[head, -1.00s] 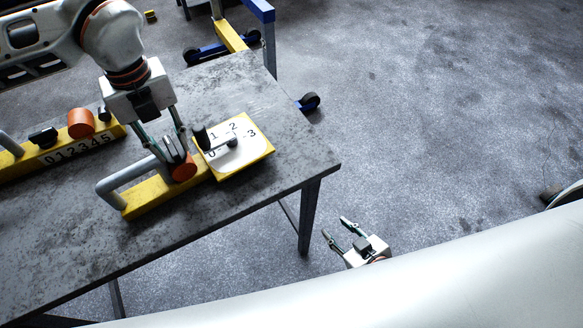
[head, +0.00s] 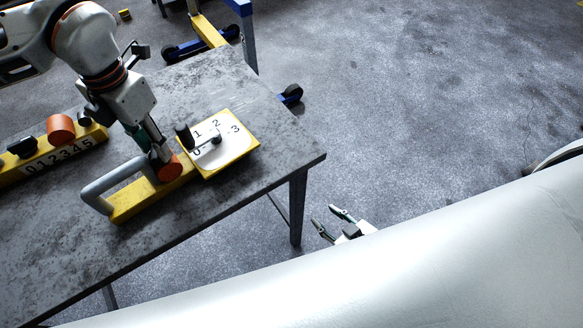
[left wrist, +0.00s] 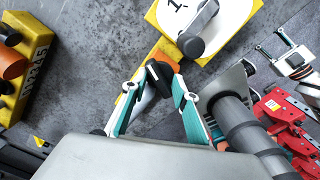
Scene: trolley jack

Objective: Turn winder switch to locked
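The yellow winder unit (head: 128,203) lies on the grey table. It has a grey handle (head: 93,193), an orange round knob (head: 170,170) and a white dial (head: 222,146) numbered 0 to 3 with a black-knobbed crank (head: 184,136). My left gripper (head: 162,158) points down at the orange knob. I cannot make out a locked marking. My right gripper (head: 328,221) is open and empty, beyond the table's edge.
A second yellow unit (head: 60,154) with an orange knob and a numbered scale lies at the left. The grey handle (left wrist: 240,122) stands close beside my left fingers. Red machinery (left wrist: 285,115) shows at the right of the wrist view. The table's right part is bare.

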